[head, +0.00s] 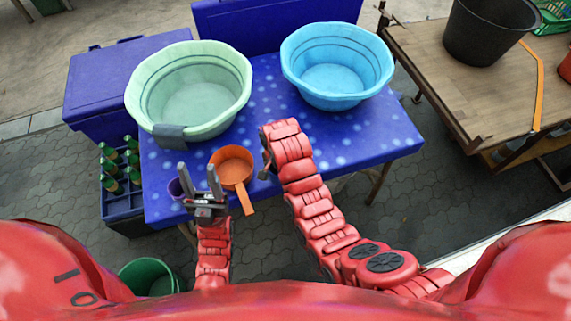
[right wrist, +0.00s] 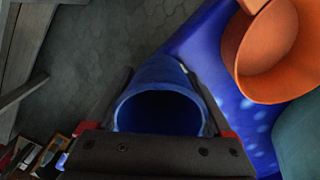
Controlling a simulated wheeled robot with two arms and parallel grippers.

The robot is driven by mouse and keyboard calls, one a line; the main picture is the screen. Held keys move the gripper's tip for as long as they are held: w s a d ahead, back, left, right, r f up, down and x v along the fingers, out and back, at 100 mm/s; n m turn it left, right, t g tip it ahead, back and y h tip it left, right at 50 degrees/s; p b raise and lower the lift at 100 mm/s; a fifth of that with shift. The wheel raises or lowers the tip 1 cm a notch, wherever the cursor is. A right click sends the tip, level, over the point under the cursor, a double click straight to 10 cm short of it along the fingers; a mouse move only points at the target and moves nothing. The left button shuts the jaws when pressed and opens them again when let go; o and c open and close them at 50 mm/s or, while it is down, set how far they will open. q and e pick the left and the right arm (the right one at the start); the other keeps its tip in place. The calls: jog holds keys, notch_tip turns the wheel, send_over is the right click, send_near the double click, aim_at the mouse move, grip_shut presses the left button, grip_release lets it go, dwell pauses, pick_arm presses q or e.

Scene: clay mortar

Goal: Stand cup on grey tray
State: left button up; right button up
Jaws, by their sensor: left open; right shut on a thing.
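A blue cup (right wrist: 160,110) sits between the fingers of my right gripper (right wrist: 165,100), which is shut on it; its round open mouth faces the camera. In the head view my right gripper (head: 265,165) is beyond the arm's bent end, right of the orange pan, and the cup cannot be made out there. My left gripper (head: 198,175) is open and empty, fingers pointing away, at the table's front left. A small purple cup (head: 175,188) is just left of it. A grey piece (head: 170,134) is at the green basin's front rim; I cannot tell whether it is the tray.
An orange pan (head: 232,164) lies between my grippers, its handle over the front edge of the blue table (head: 350,140). A green basin (head: 190,85) and a light blue basin (head: 337,65) fill the back. The table's right side is clear. A bottle crate (head: 122,195) stands left.

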jog(key=w, duration=0.2)
jog(key=w+d+p, duration=0.1)
jog(key=w, duration=0.1)
jog(key=w+d+p, duration=0.1)
jog(key=w, duration=0.1)
jog(key=shift+w+f, duration=0.25)
jog(key=shift+w, duration=0.15)
jog(key=shift+f+p, duration=0.45)
jog(key=shift+f, duration=1.3)
jog(key=shift+f, duration=0.1)
jog(key=shift+f+b, duration=0.15)
jog(key=shift+b, duration=0.2)
jog(key=o, duration=1.1)
